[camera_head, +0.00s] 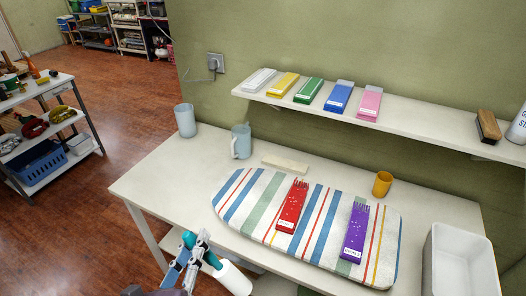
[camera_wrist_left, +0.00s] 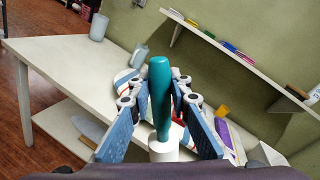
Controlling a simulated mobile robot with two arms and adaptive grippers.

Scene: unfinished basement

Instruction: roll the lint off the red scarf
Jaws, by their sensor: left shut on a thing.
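The red scarf (camera_head: 292,207) lies folded on a striped ironing pad (camera_head: 257,205), with pale specks on it and a white label at its near end. In the left wrist view it is mostly hidden behind my gripper and the roller. My left gripper (camera_head: 192,254) is shut on the teal handle of a lint roller (camera_wrist_left: 160,85). The roller's white cylinder (camera_head: 235,279) points down and to the right, in front of the table's near edge and apart from the scarf. My right gripper is not in view.
A purple scarf (camera_head: 355,233) with specks lies right of the red one. A mug (camera_head: 241,141), grey cup (camera_head: 185,120), orange cup (camera_head: 382,184) and white bin (camera_head: 462,264) stand around the pad. A wall shelf (camera_head: 420,127) holds folded coloured scarves and a brush (camera_head: 488,126).

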